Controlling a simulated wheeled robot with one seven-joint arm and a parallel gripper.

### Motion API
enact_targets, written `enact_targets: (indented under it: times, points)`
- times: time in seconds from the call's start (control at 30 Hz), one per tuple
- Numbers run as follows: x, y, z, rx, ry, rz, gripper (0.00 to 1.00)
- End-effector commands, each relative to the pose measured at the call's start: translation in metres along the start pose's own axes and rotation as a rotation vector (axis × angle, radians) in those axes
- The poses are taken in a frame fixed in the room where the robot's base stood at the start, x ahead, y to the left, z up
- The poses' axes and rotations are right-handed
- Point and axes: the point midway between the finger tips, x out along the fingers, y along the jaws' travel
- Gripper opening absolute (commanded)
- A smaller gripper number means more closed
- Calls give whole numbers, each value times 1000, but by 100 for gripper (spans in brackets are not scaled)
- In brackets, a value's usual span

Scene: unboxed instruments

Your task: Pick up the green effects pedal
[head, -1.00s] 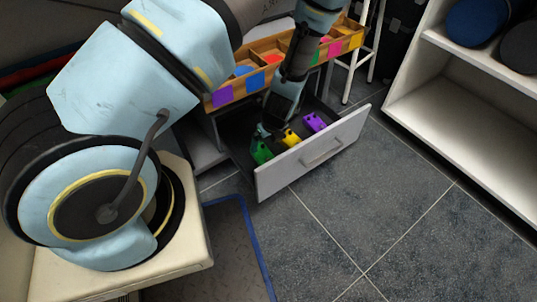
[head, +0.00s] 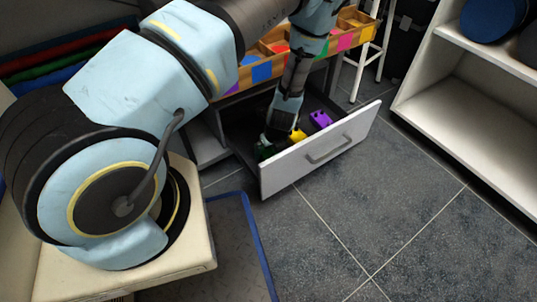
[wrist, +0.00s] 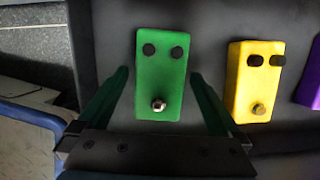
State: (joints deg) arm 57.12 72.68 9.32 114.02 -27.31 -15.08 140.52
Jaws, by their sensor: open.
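The green effects pedal (wrist: 160,75) lies in the open drawer, with two dark knobs and a metal footswitch facing up. In the wrist view my gripper (wrist: 157,85) is open, with one finger on each side of the pedal's lower half. Small gaps show between the fingers and the pedal. In the head view my arm and gripper reach down into the drawer, and only a dark green part of the pedal (head: 265,151) shows beside them. The fingertips are hidden there.
A yellow pedal (wrist: 256,80) lies just right of the green one, close to my right finger. A purple pedal (head: 320,119) is farther right. The drawer's white front (head: 318,150) stands nearby. A wooden compartment tray (head: 262,72) sits above the drawer. Open floor lies to the right.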

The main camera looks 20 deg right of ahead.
Motion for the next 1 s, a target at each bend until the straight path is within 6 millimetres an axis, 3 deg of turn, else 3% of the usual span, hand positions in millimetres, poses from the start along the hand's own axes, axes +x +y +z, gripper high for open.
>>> enact_targets:
  times: [0.07, 0.9, 1.0]
  points:
    - [0, 0, 0, 0, 0, 0, 100]
    - [-1, 0, 0, 0, 0, 0, 6]
    - [-1, 0, 0, 0, 0, 0, 1]
